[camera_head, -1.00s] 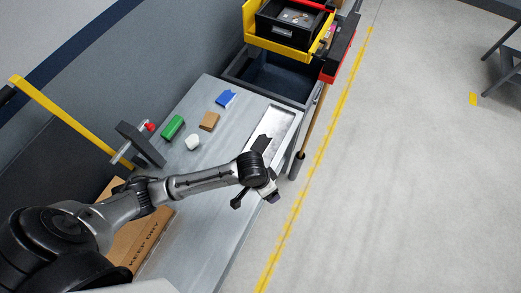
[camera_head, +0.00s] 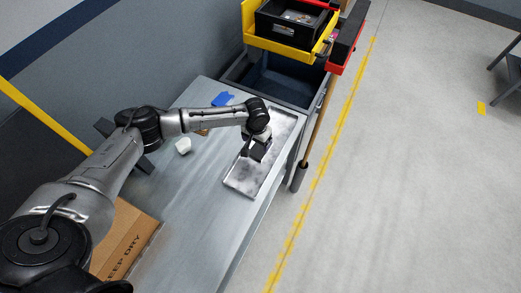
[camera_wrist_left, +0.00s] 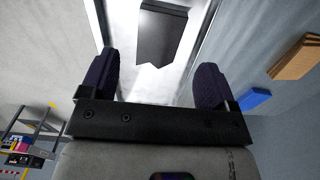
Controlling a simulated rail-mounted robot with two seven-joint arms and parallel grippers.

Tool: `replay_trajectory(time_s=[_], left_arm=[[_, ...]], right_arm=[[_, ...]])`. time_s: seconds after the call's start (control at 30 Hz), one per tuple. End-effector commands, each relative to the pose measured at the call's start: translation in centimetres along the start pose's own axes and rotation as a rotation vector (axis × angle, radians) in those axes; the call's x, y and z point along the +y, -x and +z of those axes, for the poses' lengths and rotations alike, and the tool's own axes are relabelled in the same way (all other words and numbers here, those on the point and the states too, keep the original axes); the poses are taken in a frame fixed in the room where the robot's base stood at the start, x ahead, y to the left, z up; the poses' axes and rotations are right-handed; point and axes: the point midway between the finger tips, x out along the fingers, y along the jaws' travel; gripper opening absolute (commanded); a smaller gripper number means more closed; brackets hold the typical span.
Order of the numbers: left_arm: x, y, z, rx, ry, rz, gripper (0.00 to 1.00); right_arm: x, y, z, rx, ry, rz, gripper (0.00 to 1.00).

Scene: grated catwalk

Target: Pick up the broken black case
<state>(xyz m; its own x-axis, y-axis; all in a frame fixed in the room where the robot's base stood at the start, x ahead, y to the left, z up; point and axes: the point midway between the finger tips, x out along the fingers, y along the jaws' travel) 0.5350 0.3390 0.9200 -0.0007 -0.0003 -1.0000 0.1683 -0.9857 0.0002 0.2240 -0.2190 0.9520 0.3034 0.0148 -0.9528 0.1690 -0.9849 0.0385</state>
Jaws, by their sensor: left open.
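The broken black case (camera_wrist_left: 162,32) is a dark flat piece with a jagged end, lying on the pale metal tray (camera_head: 242,178) on the bench. In the wrist view it lies beyond and between my fingertips, not touching either. My left gripper (camera_head: 257,149) is over the tray in the head view and largely hides the case there. In the wrist view my left gripper (camera_wrist_left: 155,78) is open and empty, its two dark pads apart. My right gripper is in neither view.
A white piece (camera_head: 183,146) and a blue piece (camera_head: 223,99) lie on the bench left of the tray; a brown block (camera_wrist_left: 298,58) is beside the blue one. A cart with a yellow bin (camera_head: 284,44) stands behind. Open floor lies right of the bench.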

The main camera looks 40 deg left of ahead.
Motion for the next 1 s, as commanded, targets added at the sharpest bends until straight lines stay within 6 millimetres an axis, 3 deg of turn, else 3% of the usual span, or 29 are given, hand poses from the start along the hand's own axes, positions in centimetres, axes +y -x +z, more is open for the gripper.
replay_trajectory(time_s=[0.2, 0.47, 0.8, 1.0], left_arm=[[0.0, -2.9, 0.0, 0.000, 0.000, -0.001, 0.82], [0.0, -4.2, 0.0, 0.000, -0.002, -0.001, 0.82], [-0.3, -8.3, 0.1, -0.001, -0.002, -0.001, 0.82], [-0.3, -9.0, 0.0, 0.000, -0.001, 0.000, 0.82]], right_arm=[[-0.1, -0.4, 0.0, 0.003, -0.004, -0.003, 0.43], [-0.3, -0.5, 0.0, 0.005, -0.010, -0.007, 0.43], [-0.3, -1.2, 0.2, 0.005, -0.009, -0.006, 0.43], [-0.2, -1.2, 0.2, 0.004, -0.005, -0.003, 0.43]])
